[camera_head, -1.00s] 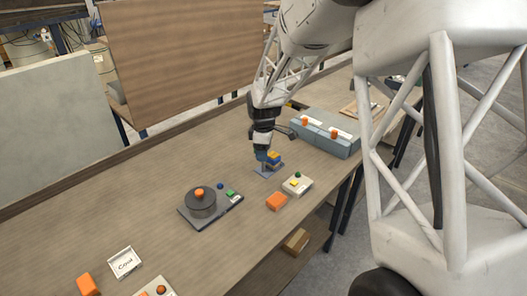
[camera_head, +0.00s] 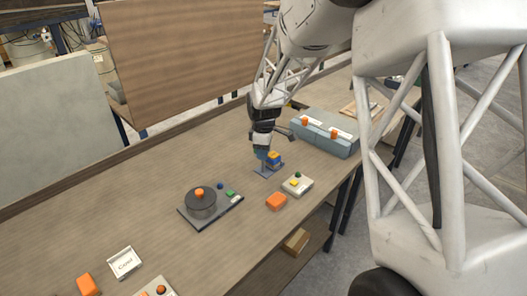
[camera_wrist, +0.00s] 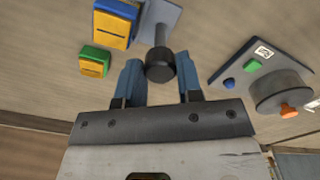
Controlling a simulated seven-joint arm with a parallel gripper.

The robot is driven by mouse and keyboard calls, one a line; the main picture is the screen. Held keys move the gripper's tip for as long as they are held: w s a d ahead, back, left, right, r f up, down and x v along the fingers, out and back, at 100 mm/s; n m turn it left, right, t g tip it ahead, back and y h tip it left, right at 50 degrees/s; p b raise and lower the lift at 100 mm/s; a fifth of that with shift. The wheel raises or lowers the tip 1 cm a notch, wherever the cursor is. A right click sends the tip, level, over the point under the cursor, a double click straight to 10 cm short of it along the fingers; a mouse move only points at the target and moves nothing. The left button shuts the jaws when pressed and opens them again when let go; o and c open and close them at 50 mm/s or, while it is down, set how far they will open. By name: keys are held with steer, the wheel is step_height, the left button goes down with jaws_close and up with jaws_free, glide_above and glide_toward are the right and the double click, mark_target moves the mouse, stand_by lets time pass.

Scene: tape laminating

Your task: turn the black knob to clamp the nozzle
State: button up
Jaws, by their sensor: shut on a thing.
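The black knob (camera_wrist: 160,66) sits at the end of a grey post on a blue-grey stand (camera_wrist: 166,14) in the wrist view. My gripper (camera_wrist: 160,80) has its two blue fingers on either side of the knob and is shut on it. A blue block with a yellow face (camera_wrist: 112,24) and a smaller green and yellow block (camera_wrist: 95,62) are to the left of the knob. In the head view my gripper (camera_head: 262,150) is low at the stand (camera_head: 268,171), beside the blue and yellow block (camera_head: 274,158), and hides the knob. I cannot tell which part is the nozzle.
A grey device with a round dark drum (camera_head: 202,202) stands left of the stand. The table (camera_head: 120,205) is mostly clear at left.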

steer(key=shift+m, duration=0.4)
steer(key=m, duration=0.3)
steer(key=shift+m, duration=0.3)
steer(key=m, duration=0.4)
steer(key=shift+m, duration=0.3)
steer(key=m, duration=0.8)
steer(key=shift+a+m, duration=0.1)
steer(key=shift+m, duration=0.3)
steer(key=o, duration=0.9)
